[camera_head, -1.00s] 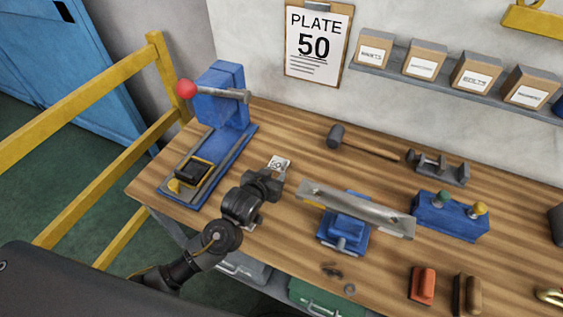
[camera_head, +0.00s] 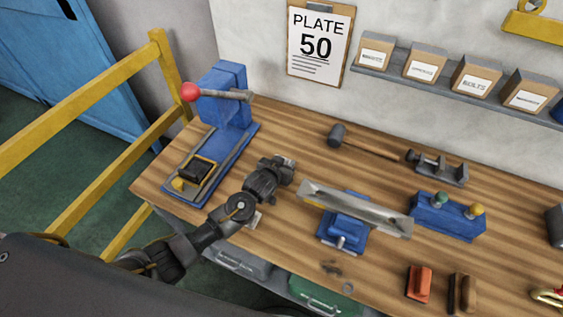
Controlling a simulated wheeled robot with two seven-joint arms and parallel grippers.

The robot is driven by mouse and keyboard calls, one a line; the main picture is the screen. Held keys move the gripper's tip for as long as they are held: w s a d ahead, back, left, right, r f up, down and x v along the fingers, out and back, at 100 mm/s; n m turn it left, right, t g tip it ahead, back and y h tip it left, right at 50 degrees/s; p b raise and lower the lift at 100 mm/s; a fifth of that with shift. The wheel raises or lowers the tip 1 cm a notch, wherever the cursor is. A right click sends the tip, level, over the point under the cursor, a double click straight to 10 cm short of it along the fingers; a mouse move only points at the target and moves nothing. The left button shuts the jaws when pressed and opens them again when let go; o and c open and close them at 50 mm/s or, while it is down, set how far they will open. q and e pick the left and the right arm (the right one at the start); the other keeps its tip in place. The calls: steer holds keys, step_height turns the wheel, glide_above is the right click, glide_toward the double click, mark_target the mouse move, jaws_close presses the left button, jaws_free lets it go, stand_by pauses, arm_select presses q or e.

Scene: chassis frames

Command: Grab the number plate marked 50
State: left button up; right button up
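A small pale plate (camera_head: 288,161) shows only as a sliver at the tip of my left gripper (camera_head: 281,169), which is over the bench. Most of it is hidden by the gripper, and its number cannot be read now. I cannot tell whether the fingers are open or shut, or whether they touch it. Another pale piece (camera_head: 256,220) shows partly from under my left arm; its marking is hidden. A clipboard (camera_head: 319,45) on the wall reads "PLATE 50". My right gripper is not in view.
A blue press (camera_head: 226,98) with a red-knobbed lever stands left on the wooden bench (camera_head: 300,130). A blue fixture with a long metal bar (camera_head: 355,208) is right of my gripper. A mallet (camera_head: 337,136) lies behind. A yellow rail (camera_head: 85,105) runs along the left.

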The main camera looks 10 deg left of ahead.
arm_select(q)
jaws_close()
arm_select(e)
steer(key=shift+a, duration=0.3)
arm_select(q)
steer(key=shift+r, duration=0.15)
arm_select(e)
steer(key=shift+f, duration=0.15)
